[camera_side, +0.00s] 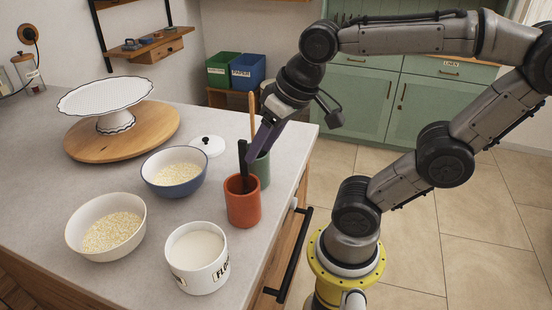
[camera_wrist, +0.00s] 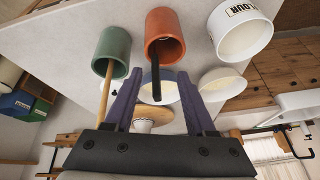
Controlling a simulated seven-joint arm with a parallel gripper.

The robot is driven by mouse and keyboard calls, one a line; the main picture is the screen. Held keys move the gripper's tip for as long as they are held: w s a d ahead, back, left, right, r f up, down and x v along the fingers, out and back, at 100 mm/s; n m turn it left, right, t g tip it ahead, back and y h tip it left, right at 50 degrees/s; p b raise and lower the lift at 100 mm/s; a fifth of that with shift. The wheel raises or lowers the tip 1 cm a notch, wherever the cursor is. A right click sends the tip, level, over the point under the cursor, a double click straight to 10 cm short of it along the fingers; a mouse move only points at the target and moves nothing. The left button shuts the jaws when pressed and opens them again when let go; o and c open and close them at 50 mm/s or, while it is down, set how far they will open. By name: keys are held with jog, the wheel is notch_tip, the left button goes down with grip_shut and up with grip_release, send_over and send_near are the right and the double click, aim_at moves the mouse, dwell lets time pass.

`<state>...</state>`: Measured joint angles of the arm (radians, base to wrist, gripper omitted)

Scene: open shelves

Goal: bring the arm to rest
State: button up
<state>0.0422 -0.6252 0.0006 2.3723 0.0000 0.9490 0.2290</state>
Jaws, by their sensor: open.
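My gripper (camera_side: 256,150) is above the counter, pointing down and to the left over the two utensil pots. In the wrist view its two purple fingers (camera_wrist: 158,72) are spread apart with nothing gripped. A black handle (camera_side: 243,158) stands in the orange pot (camera_side: 243,205), very close to the fingertips. In the wrist view this handle (camera_wrist: 155,78) shows between the fingers; I cannot tell whether it touches them. The green pot (camera_side: 261,168) is just behind, partly hidden, and holds a wooden handle (camera_side: 252,112).
The flour canister (camera_side: 197,262), white bowl (camera_side: 105,228) and blue bowl (camera_side: 174,172) stand left of the pots. A white lid (camera_side: 208,146) lies behind. A cake stand (camera_side: 107,98) sits on a round board (camera_side: 150,132). Open floor (camera_side: 400,180) lies right of the counter.

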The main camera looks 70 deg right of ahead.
jog(key=s+f+n, duration=0.2)
jog(key=s+n, duration=0.1)
jog(key=shift+a+f, duration=0.15)
jog(key=shift+a, duration=0.25)
